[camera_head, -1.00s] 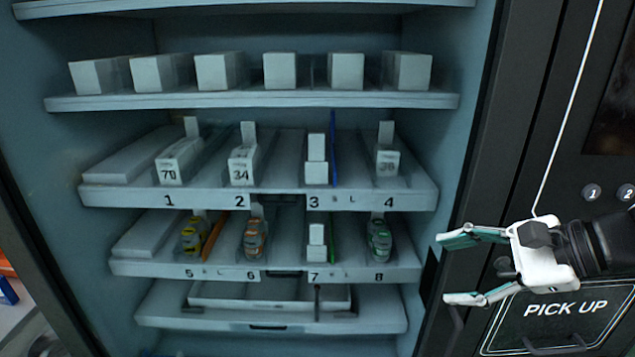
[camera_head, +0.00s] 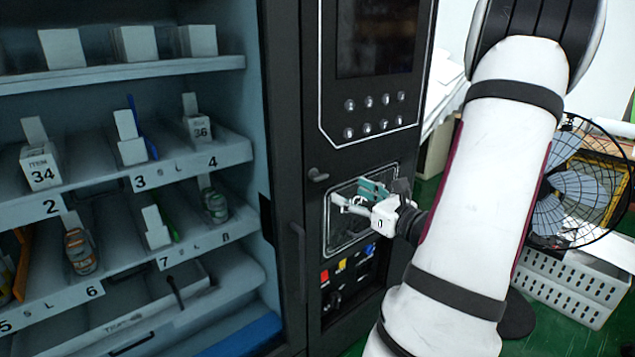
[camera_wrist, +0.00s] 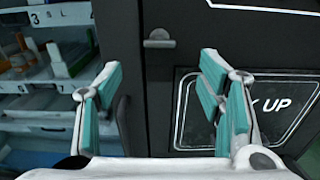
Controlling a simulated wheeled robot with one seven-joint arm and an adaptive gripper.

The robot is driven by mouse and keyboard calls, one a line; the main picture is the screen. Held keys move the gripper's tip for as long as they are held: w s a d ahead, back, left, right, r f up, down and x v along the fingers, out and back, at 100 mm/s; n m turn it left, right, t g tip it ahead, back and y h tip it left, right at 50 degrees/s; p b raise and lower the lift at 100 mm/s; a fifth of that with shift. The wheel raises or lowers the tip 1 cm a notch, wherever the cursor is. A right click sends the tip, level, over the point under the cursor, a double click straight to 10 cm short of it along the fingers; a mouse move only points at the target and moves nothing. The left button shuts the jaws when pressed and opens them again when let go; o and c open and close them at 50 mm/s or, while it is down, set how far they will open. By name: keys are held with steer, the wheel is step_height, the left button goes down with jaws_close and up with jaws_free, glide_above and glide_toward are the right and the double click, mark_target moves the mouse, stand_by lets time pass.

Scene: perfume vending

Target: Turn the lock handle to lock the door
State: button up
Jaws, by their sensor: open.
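The lock handle (camera_head: 318,175) is a small dark grey lever on the black front of the vending machine. It lies roughly level, and in the wrist view it shows at top centre (camera_wrist: 159,39). My gripper (camera_head: 350,192) is in front of the pick-up panel, just right of and below the lever. In the wrist view my gripper (camera_wrist: 158,66) is open and empty, its teal-padded fingers to either side of the lever's line. The lever is beyond the fingertips, with no contact visible. A dark vertical door handle (camera_head: 298,245) is lower left of the lever.
Stocked shelves (camera_head: 120,75) fill the cabinet at left. A screen (camera_head: 376,38) and several round buttons (camera_head: 370,127) are above my gripper. The pick-up panel (camera_head: 338,240) is behind it, with coloured buttons (camera_head: 341,266) below. A fan (camera_head: 580,190) and white crate (camera_head: 575,285) stand at right.

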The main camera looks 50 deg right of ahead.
mark_target(322, 178)
steer(key=x, duration=1.1)
steer(key=shift+w, duration=0.2)
steer(key=c, duration=1.2)
